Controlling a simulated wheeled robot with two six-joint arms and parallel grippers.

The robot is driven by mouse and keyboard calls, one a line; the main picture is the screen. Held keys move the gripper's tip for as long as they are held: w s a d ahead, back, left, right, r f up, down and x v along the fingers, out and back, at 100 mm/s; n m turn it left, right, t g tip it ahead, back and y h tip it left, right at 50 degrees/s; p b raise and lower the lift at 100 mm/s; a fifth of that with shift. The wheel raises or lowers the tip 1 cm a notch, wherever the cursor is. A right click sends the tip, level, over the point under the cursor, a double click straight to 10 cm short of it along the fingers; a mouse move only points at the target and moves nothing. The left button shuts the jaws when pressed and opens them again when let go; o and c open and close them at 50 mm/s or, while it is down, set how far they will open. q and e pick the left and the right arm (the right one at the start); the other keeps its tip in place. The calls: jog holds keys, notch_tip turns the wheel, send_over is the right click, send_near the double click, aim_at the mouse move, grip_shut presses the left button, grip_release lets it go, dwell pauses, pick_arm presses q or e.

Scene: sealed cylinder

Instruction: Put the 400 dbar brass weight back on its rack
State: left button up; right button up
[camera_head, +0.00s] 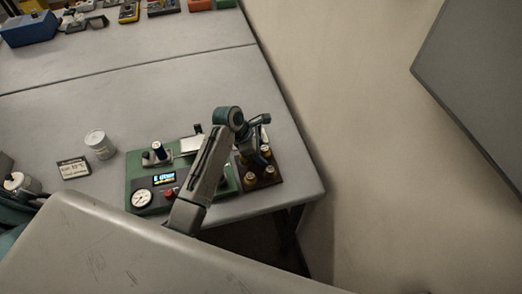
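A dark brown rack (261,183) stands at the right end of the table and carries several small brass weights (250,177). Another brass weight (270,170) sits at its front right. My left gripper (262,157) points down over the back of the rack, and its wrist has teal joints. A brass piece (265,150) shows right beside the fingers; I cannot tell whether it is held or stands on the rack. No weight's marking is legible, so I cannot tell which is 400 dbar. My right gripper is not in view.
A green device (140,184) with a round gauge (142,198) and lit display stands left of the rack, partly hidden by my arm. The table's right edge is close to the rack.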

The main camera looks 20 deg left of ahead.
pick_arm(q)
jog(key=shift+r, duration=0.15)
jog(key=shift+a+r, duration=0.25)
jog(key=b+v, duration=0.3)
jog(key=v, duration=0.7)
jog(key=shift+s+a+r+b, duration=0.1)
jog(key=shift+r+b, duration=0.1)
jog(key=shift+b, duration=0.1)
jog(key=shift+s+a+r, duration=0.1)
jog(key=shift+r, duration=0.25)
